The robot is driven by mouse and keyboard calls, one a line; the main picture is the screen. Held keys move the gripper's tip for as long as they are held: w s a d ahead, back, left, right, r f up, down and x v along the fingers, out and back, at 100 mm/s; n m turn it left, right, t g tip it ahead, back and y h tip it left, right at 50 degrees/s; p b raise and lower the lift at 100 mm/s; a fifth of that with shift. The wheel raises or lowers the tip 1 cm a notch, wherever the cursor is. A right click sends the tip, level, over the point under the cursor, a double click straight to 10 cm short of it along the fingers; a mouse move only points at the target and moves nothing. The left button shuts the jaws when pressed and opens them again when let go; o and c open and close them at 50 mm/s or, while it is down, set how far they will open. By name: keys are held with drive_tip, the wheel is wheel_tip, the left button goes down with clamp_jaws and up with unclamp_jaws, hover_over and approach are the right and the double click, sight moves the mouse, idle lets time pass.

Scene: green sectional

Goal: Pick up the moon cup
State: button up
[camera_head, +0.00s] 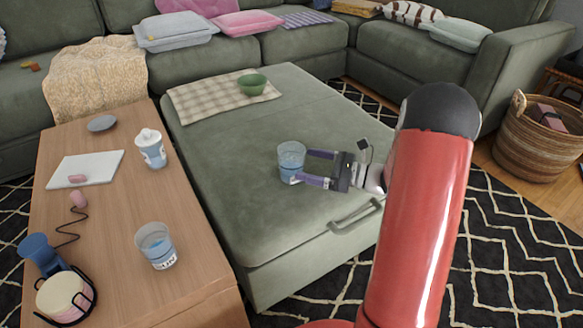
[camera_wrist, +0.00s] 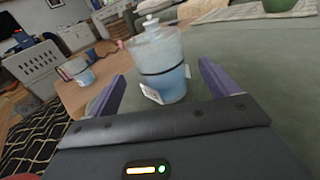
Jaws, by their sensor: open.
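A clear cup with a blue lower part and a white label (camera_head: 291,157) stands upright on the green ottoman (camera_head: 235,190). My gripper (camera_head: 304,168) is open, with its purple fingers on either side of this cup. In the wrist view the cup (camera_wrist: 163,75) sits between the fingers, with gaps visible on both sides. A similar clear and blue cup (camera_head: 156,247) stands on the wooden table; its label is only partly readable. I cannot read the label of the cup between my fingers, so I cannot tell by print which is the moon cup.
A green bowl (camera_head: 252,84) sits on a checked cloth (camera_head: 200,98) at the ottoman's far end.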

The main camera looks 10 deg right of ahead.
sight(285, 162)
drive_tip(key=shift+w+a+f, duration=0.15)
drive_tip(key=shift+a+f, duration=0.25)
drive_tip(key=shift+f, duration=0.25)
drive_tip(key=shift+w+a, duration=0.2)
drive_tip(key=shift+a, duration=0.05)
drive_tip(key=x, duration=0.6)
drive_tip(key=shift+c, duration=0.3)
drive_tip(key=c, duration=1)
drive_tip(key=shift+r, duration=0.1)
drive_tip(key=shift+c, duration=0.2)
